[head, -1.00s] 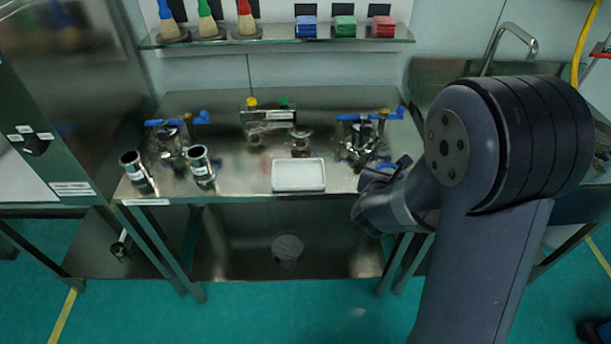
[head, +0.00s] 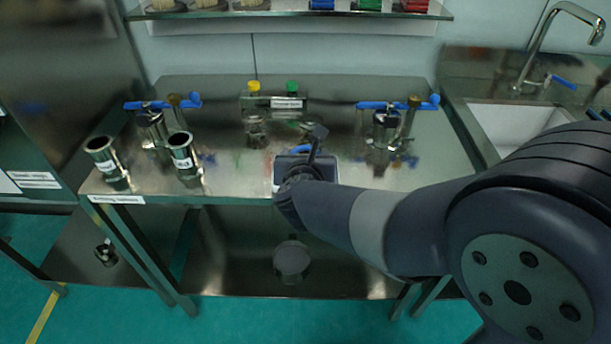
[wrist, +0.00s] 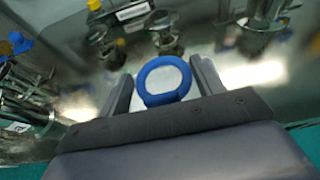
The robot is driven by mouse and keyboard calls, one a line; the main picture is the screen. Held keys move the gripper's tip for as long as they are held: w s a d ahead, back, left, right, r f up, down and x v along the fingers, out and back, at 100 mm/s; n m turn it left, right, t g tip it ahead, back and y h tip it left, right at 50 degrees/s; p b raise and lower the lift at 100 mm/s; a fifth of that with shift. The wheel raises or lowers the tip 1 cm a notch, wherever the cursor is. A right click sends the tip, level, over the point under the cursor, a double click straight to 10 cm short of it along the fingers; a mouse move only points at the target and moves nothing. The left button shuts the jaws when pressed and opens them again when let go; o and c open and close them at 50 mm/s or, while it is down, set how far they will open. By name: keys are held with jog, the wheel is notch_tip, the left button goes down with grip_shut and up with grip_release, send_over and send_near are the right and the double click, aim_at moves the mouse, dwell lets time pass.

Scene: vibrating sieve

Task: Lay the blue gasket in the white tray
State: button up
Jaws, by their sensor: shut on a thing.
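The blue gasket (wrist: 165,80) is a ring held between the two fingers of my gripper (wrist: 164,84) in the wrist view. In the head view a bit of the gasket (head: 300,149) shows beside my gripper (head: 303,156). The white tray (head: 279,178) lies near the front edge of the steel table, mostly hidden behind my gripper and wrist. In the wrist view the white tray (wrist: 194,92) shows behind and through the ring. The gasket is over the tray; I cannot tell whether they touch.
Two steel cylinders (head: 106,162) (head: 185,158) stand at the table's front left. Clamp fittings with blue handles (head: 162,103) (head: 398,104) stand at the back left and right. A holder with yellow and green caps (head: 273,101) is at the back middle. A sink (head: 515,128) is at right.

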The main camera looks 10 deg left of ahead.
jog(key=shift+f+b, duration=0.55)
jog(key=shift+f, duration=1.8)
jog(key=shift+f, duration=0.15)
jog(key=o, duration=1)
jog(key=shift+c, duration=0.2)
jog(key=shift+r, duration=0.2)
jog(key=shift+s+r, duration=0.15)
jog(key=shift+s, duration=0.15)
jog(key=p+v, duration=0.1)
jog(key=v, duration=1)
jog(key=shift+s, duration=0.2)
jog(key=shift+d, duration=0.15)
